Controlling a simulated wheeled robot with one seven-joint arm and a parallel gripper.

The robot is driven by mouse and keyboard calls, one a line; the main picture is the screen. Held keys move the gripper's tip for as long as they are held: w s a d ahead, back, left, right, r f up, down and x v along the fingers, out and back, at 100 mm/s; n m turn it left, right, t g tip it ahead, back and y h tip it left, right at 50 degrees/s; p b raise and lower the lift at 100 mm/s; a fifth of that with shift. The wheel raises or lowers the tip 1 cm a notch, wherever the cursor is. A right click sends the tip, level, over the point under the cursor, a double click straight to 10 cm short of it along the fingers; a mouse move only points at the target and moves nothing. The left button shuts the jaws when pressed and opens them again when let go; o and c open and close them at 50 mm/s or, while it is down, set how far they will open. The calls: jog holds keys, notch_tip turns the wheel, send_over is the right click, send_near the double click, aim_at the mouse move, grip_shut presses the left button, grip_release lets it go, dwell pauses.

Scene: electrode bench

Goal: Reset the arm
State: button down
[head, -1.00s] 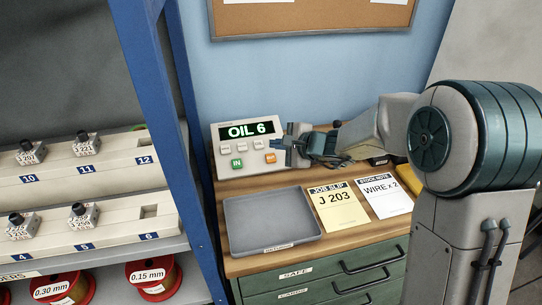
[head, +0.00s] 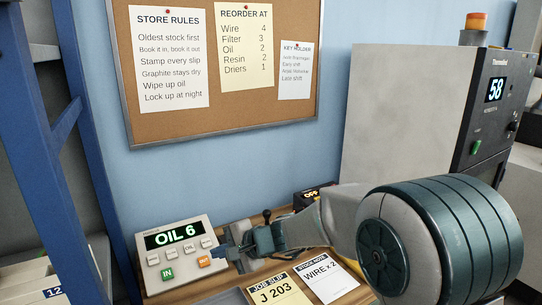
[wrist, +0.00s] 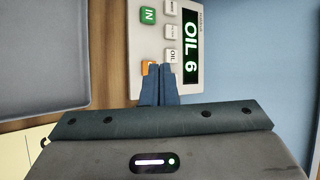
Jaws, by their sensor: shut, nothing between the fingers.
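My gripper (head: 228,254) is shut and empty, at the right edge of the control panel (head: 150,243) in the head view. The panel is a pale box with a lit display (head: 172,235) reading "OIL 6", several grey buttons, a green IN button (head: 167,274) and an orange OUT button (head: 204,263). In the wrist view, the closed fingers (wrist: 160,72) lie over the panel (wrist: 150,30), partly covering the orange button (wrist: 152,67), just below the grey OIL button (wrist: 171,55). Whether the fingertips touch the panel cannot be told.
The wooden bench holds a grey tray (wrist: 50,50), a yellow job slip "J 203" (head: 278,292) and a stock note "WIRE x 2" (head: 330,278). A blue shelf post (head: 50,140) stands left. A corkboard (head: 222,120) hangs behind. A machine (head: 490,110) showing "58" stands right.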

jog(key=s+d+n+h, duration=0.4)
jog(key=s+d, duration=0.7)
jog(key=d, duration=0.3)
jog(key=s+d+n+g+h, duration=0.1)
jog(key=s+d+n+h, duration=0.3)
jog(key=s+d, duration=0.6)
jog(key=d+h, duration=0.2)
jog(key=d, duration=0.2)
jog(key=shift+s+d+h, duration=0.35)
jog(key=shift+h, duration=0.05)
jog(key=shift+f, duration=0.1)
